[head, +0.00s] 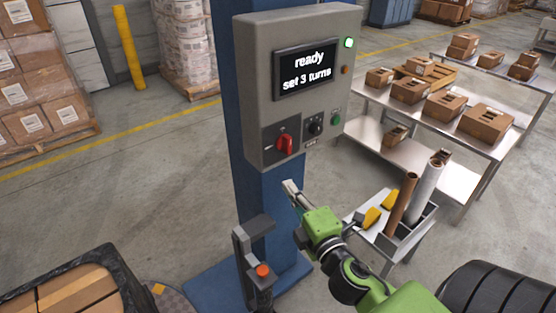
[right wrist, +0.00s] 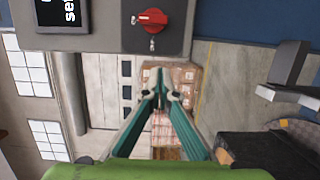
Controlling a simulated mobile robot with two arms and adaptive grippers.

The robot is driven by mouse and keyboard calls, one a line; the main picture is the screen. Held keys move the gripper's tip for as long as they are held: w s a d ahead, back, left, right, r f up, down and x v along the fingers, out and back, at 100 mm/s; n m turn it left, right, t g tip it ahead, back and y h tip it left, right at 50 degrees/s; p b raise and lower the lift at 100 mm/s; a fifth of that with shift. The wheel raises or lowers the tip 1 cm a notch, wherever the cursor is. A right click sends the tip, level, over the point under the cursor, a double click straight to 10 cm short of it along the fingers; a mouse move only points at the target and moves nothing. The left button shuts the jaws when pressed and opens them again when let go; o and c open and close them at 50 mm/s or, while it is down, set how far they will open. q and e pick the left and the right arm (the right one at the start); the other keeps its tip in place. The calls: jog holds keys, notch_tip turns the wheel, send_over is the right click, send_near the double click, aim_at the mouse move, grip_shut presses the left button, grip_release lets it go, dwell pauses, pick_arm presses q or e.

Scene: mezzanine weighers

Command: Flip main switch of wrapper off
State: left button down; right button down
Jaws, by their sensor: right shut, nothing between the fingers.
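The wrapper's grey control box (head: 300,40) is on a blue column (head: 262,205). Its screen (head: 304,70) reads "ready" and "set 3 turns". The red main switch (head: 284,144) sits on a dark plate at the lower left of the box; it also shows in the right wrist view (right wrist: 152,19) at the top. My right gripper (head: 290,190) is below the box, under the switch and apart from it. In the right wrist view its fingers (right wrist: 160,88) come together, shut and empty. My left gripper is not in view.
A black knob (head: 316,125) and a green button (head: 336,118) are right of the switch. A grey bracket with an orange-red button (head: 263,271) stands below. A bin with rolls (head: 427,212) and a parcel table (head: 455,133) are at right.

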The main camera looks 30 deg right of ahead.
jog(key=shift+w+r, duration=0.15)
jog(key=p, duration=0.3)
send_near(279, 149)
jog(key=w+a, duration=0.2)
jog(key=w, duration=0.2)
jog(key=shift+w+a+r, duration=0.15)
jog(key=shift+w+a, duration=0.2)
jog(key=shift+a, duration=0.05)
jog(key=d, duration=0.1)
jog(key=d+p, duration=0.1)
jog(key=d, duration=0.1)
jog(key=shift+w+f, duration=0.2)
jog(key=shift+w, duration=0.15)
jog(key=shift+d, duration=0.55)
